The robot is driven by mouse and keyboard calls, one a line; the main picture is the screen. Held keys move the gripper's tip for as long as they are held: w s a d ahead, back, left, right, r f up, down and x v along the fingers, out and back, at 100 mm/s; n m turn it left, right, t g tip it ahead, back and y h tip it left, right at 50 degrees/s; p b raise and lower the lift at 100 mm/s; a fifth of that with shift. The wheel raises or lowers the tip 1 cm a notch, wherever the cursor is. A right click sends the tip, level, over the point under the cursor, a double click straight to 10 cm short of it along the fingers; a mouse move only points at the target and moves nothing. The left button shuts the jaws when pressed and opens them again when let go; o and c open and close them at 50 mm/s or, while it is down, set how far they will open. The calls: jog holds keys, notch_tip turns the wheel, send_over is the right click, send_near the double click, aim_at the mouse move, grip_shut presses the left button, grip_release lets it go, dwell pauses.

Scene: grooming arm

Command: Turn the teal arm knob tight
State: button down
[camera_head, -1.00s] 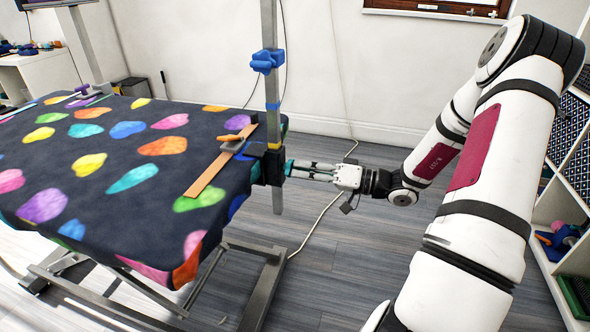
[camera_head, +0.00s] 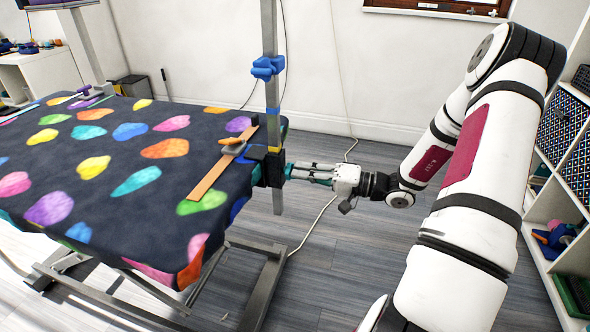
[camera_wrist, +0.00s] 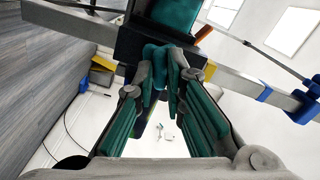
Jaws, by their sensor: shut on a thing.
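The teal arm knob (camera_head: 289,170) is on the right side of the black clamp (camera_head: 272,168) at the table's edge. The clamp sits around the upright metal post (camera_head: 271,100). My gripper (camera_head: 306,171) reaches in from the right, level with the knob. In the wrist view my gripper (camera_wrist: 168,75) has its fingertips close together on the teal knob (camera_wrist: 154,55), below the black clamp block (camera_wrist: 150,42). The fingers partly hide the knob, so its exact turn angle cannot be told.
The table (camera_head: 110,204) has a dark cover with bright spots. An orange strip (camera_head: 215,172) lies near its right edge. A blue clamp (camera_head: 267,67) sits higher on the post. Shelves (camera_head: 565,190) stand at the far right. Floor beneath my arm is clear apart from a cable.

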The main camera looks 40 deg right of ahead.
jog(key=shift+m, duration=0.7)
jog(key=shift+p, duration=0.35)
jog(key=shift+m+p, duration=0.65)
jog(key=shift+m, duration=0.35)
jog(key=c, duration=1.6)
grip_release()
jog(key=shift+o, duration=0.2)
jog(key=v, duration=0.8)
